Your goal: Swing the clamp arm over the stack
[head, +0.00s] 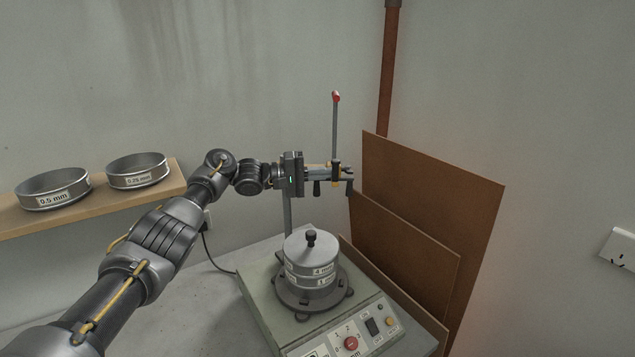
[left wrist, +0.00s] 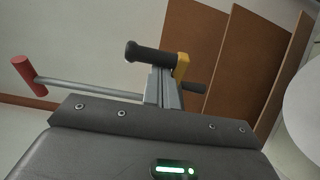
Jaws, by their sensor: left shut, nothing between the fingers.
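The sieve stack (head: 312,274), with a lidded top and a black knob, stands upright on the shaker (head: 262,309). The clamp arm (head: 343,172) is a bar with black ends, a yellow part and an upright red-tipped lever (head: 335,125). It is level with the upper part of the post (head: 287,213), higher than the stack; I cannot tell whether it is directly over it. My left gripper (head: 309,171) is shut at the bar's near end, with nothing between its fingers. The left wrist view shows the black grip (left wrist: 150,53) and red lever tip (left wrist: 28,76) beyond the gripper body. My right gripper is not in view.
Two loose sieves, marked 0.5 mm (head: 53,200) and 0.25 mm (head: 138,180), rest on a wooden shelf (head: 100,205) at the left. Brown boards (head: 430,195) lean against the wall right of the shaker. A cable (head: 210,252) hangs behind the shaker's left side.

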